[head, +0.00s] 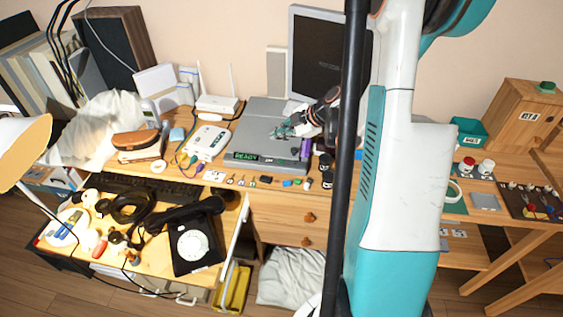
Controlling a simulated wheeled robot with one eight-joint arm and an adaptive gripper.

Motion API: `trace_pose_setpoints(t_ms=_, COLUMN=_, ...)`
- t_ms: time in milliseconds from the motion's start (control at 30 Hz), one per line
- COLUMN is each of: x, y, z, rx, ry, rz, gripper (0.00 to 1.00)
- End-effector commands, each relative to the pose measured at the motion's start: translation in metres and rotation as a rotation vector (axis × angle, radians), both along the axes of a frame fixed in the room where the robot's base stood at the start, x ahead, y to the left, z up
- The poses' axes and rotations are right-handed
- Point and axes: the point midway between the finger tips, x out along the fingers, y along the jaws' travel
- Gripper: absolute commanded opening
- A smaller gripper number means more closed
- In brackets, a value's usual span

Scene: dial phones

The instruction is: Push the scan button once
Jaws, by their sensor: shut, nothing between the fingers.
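A flat grey device (262,120) with a lit green "READY" display (259,157) on its front edge sits on the desk below the monitor. My gripper (281,133) is over the right part of the device's top, reaching in from the right. Its fingers look shut and hold nothing. I cannot make out a scan button; it is too small to tell or hidden by the gripper. I cannot tell whether the fingertips touch the device's top.
A purple cylinder (306,149) and dark bottles (326,170) stand right of the device. A white box (206,141) is on its left. Small items line the desk's front edge. A black dial phone (195,243) and keyboard (150,188) are at lower left.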

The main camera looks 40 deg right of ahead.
Motion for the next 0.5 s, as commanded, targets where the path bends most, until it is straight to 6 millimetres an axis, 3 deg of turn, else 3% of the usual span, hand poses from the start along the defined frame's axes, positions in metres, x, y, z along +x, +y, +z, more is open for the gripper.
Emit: trace_pose_setpoints(t_ms=500, x=0.000, y=0.000, z=-0.066, rx=0.000, ry=0.000, rz=0.000, gripper=0.00)
